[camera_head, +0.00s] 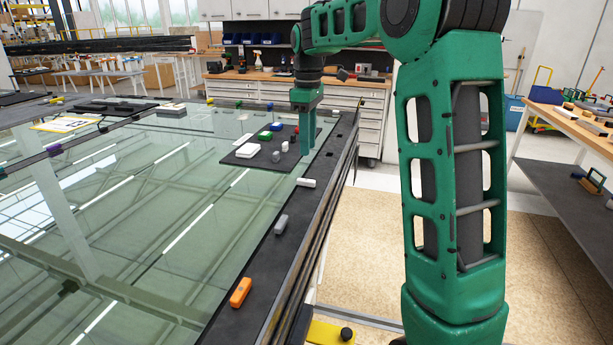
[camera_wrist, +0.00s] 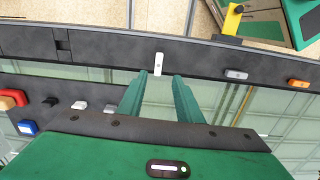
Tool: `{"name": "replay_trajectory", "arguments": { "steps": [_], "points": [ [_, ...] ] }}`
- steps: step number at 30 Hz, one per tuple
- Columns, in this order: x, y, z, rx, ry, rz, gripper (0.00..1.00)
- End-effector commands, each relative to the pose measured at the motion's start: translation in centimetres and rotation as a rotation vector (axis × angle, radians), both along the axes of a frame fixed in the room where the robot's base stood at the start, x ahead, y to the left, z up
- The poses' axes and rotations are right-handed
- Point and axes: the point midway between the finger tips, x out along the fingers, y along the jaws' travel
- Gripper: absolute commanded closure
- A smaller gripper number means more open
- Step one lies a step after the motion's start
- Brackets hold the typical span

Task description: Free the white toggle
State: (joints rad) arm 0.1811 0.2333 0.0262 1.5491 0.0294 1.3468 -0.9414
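The white toggle (camera_head: 306,182) sits on the black frame rail (camera_head: 262,262) along the right side of the glass pane (camera_head: 150,235). In the wrist view the white toggle (camera_wrist: 158,63) lies across the rail, one end toward the glass. My gripper (camera_head: 307,151) is above the far right part of the pane, beyond the toggle. In the wrist view my gripper (camera_wrist: 160,75) is open and empty, its fingertips apart, with the toggle just ahead of the gap between them. I cannot tell the height of the tips above the rail.
A grey toggle (camera_head: 281,224) and an orange toggle (camera_head: 240,292) sit nearer on the same rail, both lying along it. A dark mat (camera_head: 236,160) on the glass bears several small blocks, including a white block (camera_head: 247,150). A yellow bracket (camera_head: 328,334) juts out beside the rail.

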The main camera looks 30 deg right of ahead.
Motion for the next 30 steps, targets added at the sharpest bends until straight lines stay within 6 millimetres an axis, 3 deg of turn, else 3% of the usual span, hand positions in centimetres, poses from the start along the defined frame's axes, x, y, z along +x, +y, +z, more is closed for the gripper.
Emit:
{"name": "replay_trajectory", "arguments": {
  "steps": [7,21,30],
  "points": [
    [0.7,0.1,-1.5,0.003,0.003,0.029,0.68],
    [0.6,-0.1,-9.1,0.002,0.002,0.024,0.68],
    [0.6,-0.1,-10.8,0.003,0.0,0.024,0.68]
  ]
}}
